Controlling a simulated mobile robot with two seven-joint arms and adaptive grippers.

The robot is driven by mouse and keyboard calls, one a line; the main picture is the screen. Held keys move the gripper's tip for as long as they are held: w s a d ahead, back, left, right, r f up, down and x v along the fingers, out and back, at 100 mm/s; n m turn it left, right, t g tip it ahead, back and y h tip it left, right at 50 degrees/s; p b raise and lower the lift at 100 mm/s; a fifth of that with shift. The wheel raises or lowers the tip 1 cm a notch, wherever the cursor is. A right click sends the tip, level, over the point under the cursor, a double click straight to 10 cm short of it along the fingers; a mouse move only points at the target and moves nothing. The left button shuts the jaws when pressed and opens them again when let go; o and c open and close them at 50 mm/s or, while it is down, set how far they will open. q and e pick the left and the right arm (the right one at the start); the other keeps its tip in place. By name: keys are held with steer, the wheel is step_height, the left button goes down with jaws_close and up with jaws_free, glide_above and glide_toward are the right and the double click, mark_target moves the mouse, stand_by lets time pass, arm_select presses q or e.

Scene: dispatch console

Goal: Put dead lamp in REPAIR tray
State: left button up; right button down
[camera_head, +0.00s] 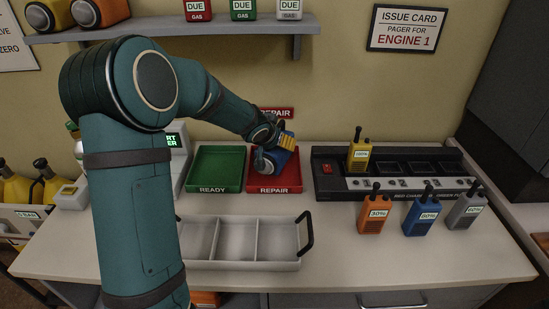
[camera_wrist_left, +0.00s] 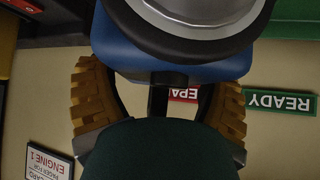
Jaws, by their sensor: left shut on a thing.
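A blue lamp (camera_head: 268,161) with a round pale front is at the red REPAIR tray (camera_head: 290,178). My left gripper (camera_head: 285,142) is shut on the lamp and holds it over the left part of that tray. I cannot tell whether the lamp touches the tray floor. In the left wrist view the blue lamp (camera_wrist_left: 185,50) fills the top middle, between the ribbed yellow fingers of my left gripper (camera_wrist_left: 158,95). The lamp's face is partly cut off there. My right gripper is not in view.
The green READY tray (camera_head: 217,168) stands just left of the REPAIR tray. A black charger (camera_head: 330,185) with a yellow radio (camera_head: 359,152) is to the right, with several radios in front. A white divided tray (camera_head: 240,265) with black handles is in front.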

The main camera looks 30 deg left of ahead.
arm_select(q)
steer(key=shift+f+b, duration=1.25)
steer(key=shift+f, duration=0.65)
steer(key=shift+r, duration=0.1)
steer(key=o, duration=1.1)
steer(key=p+v, duration=0.1)
steer(key=v, duration=1.1)
steer(key=shift+p, duration=0.35)
steer(key=shift+s, duration=0.15)
